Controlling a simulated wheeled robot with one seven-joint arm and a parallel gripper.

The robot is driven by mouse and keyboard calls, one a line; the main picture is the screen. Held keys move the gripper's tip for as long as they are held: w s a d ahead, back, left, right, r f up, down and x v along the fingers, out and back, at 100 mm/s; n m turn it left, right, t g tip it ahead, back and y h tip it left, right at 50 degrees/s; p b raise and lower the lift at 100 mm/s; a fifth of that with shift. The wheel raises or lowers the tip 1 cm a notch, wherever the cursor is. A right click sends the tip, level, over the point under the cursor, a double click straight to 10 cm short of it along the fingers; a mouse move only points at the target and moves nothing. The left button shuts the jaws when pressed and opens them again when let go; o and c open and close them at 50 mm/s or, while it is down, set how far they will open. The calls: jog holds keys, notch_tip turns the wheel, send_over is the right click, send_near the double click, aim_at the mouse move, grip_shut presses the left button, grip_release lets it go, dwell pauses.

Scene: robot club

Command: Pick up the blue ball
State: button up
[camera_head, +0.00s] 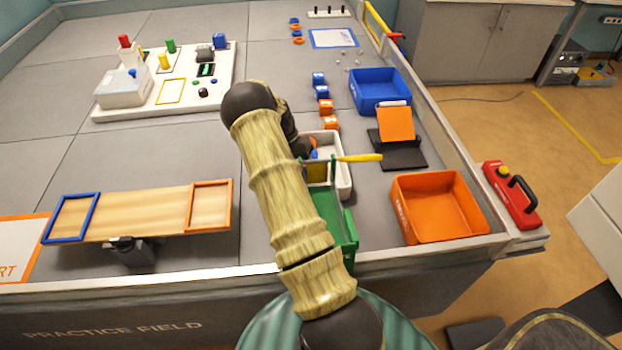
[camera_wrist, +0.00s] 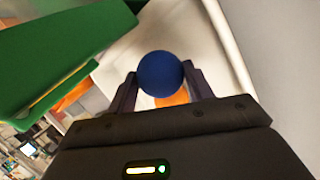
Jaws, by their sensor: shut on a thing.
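The blue ball (camera_wrist: 160,71) is between the two fingers of my gripper (camera_wrist: 160,82) in the wrist view, and the fingers are shut on it. In the head view my arm reaches over a white tray (camera_head: 345,178), and my gripper (camera_head: 312,150) is mostly hidden behind the arm. A small patch of blue shows by the gripper there. In the wrist view an orange thing (camera_wrist: 172,98) shows just behind the ball, against the white inside of the tray.
A green holder (camera_head: 335,215) with a yellow-handled tool (camera_head: 360,157) stands close to my arm; green also shows in the wrist view (camera_wrist: 60,50). A blue bin (camera_head: 380,108), an orange bin (camera_head: 398,205) and a black stand with an orange panel (camera_head: 396,123) are to the right.

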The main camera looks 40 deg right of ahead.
jog(key=w+a+r, duration=0.1)
jog(key=w, duration=0.2)
jog(key=w+r, duration=0.2)
jog(key=w, duration=0.1)
jog(key=w+a+r, duration=0.1)
jog(key=w+r, duration=0.1)
jog(key=w, duration=0.1)
jog(key=shift+w+a+r, duration=0.1)
jog(key=shift+w+a, duration=0.25)
dwell(1.2)
